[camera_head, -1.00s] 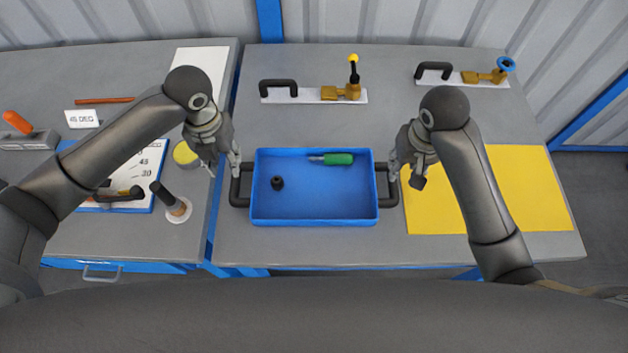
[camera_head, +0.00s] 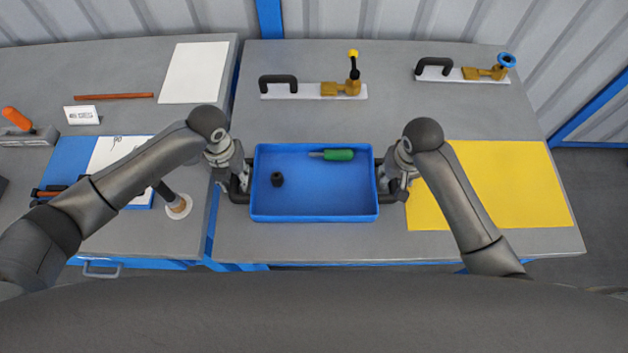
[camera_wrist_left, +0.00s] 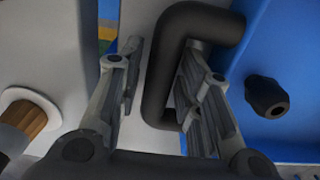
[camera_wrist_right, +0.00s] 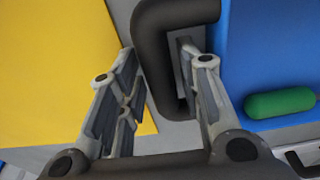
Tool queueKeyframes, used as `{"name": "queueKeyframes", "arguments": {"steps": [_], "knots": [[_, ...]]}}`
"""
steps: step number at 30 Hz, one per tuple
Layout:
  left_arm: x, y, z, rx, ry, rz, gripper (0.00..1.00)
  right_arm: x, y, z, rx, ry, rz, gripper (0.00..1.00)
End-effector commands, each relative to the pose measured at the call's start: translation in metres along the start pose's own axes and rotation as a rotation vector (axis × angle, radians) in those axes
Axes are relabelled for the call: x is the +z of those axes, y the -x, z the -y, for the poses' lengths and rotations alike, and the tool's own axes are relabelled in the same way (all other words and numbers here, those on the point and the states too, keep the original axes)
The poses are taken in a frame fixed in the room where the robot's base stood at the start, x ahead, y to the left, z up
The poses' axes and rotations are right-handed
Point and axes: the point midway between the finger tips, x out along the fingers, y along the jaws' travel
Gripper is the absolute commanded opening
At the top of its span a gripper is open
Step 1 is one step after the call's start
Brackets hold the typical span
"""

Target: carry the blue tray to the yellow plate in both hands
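The blue tray (camera_head: 315,195) lies on the grey bench with a black handle on each side. It holds a green-handled screwdriver (camera_head: 338,155) and a small black knob (camera_head: 277,179). The yellow plate (camera_head: 510,190) lies flat to the right of the tray. My left gripper (camera_wrist_left: 165,85) is open, with the left handle (camera_wrist_left: 157,75) between its fingers. My right gripper (camera_wrist_right: 160,75) is open, with the right handle (camera_wrist_right: 152,50) between its fingers. In the head view both grippers partly hide the handles.
Two fixtures with black handles and brass valves, one with a yellow knob (camera_head: 353,54) and one with a blue wheel (camera_head: 507,60), stand at the back. A wooden-handled tool (camera_head: 180,206) stands on the left bench.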

Motion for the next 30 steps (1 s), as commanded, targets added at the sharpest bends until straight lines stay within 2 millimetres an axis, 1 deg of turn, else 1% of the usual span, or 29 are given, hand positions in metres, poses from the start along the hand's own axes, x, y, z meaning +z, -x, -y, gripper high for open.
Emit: {"name": "queueKeyframes", "arguments": {"steps": [3,11,19,30], "knots": [[0.0003,-0.0047,0.0002,0.000,0.000,0.001,0.33,0.0001,-0.0049,0.0002,0.000,0.000,0.000,0.33],[0.0003,-0.0052,0.0002,0.000,-0.001,0.001,0.33,0.0001,-0.0054,0.0002,0.000,0.000,-0.001,0.33],[0.0003,-0.0050,0.0001,0.000,-0.001,0.001,0.00,0.0000,-0.0051,0.0001,0.000,0.000,-0.001,0.00],[0.0003,-0.0047,0.0001,0.000,0.000,0.001,0.00,-0.0002,-0.0049,0.0001,0.000,0.000,-0.001,0.00]]}}
